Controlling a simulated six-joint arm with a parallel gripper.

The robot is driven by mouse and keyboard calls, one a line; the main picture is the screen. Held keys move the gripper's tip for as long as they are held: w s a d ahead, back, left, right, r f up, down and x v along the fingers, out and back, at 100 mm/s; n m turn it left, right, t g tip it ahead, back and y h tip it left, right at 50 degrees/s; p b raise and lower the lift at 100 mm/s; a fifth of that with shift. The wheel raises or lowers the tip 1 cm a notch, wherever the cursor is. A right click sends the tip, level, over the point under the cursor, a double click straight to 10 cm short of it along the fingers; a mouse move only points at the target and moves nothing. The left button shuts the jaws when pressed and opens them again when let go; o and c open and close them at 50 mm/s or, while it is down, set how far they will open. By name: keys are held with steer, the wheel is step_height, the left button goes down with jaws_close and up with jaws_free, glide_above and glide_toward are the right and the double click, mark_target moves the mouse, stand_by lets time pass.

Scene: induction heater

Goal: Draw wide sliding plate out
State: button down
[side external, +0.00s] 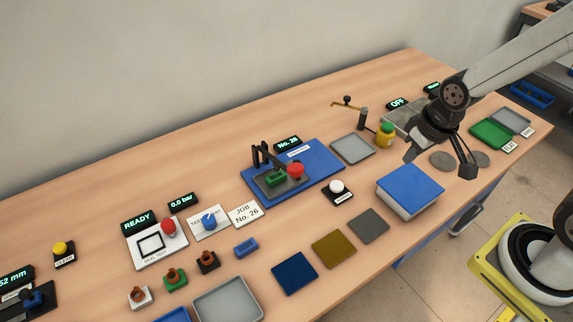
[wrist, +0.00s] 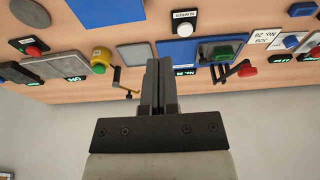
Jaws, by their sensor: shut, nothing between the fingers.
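My gripper (side external: 467,170) hangs above the right part of the table, to the right of a box with a blue top plate (side external: 410,181). It is shut and empty; its dark fingers (wrist: 161,90) meet in the wrist view. The blue top plate also shows at the top edge of the wrist view (wrist: 105,12). It lies flat on a pale box body, apart from my gripper. I cannot tell for certain whether this is the wide sliding plate. A blue board (side external: 318,160) carries a toggle clamp with a red knob (side external: 296,170) and a green block (side external: 276,179).
Grey discs (side external: 442,160) lie below my gripper. A green tray (side external: 491,134) is at the right. Flat blue, ochre and grey plates (side external: 369,226) lie near the front edge.

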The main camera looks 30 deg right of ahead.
steer(key=c, duration=0.7)
jaws_free()
steer(key=shift+w, duration=0.1)
steer(key=o, duration=0.3)
steer(key=shift+w+a, duration=0.1)
steer(key=shift+w, duration=0.2)
steer(key=w+a+f+n+g, duration=0.1)
steer(key=w+a+f+n, duration=0.1)
steer(key=w, duration=0.5)
steer(key=w+a+f+n, duration=0.3)
steer(key=w+a, duration=0.1)
steer(key=w, duration=0.4)
steer(key=w+a+f+n+g, duration=0.1)
steer(key=w+a+f+n, duration=0.2)
steer(key=w, duration=0.5)
steer(key=shift+a+f+n+g, duration=0.2)
steer(key=shift+a+n+g, duration=0.1)
steer(key=shift+a, duration=0.05)
steer(key=shift+w+a+f, duration=0.25)
steer(key=shift+a+f, duration=0.1)
steer(key=shift+f, duration=3.9)
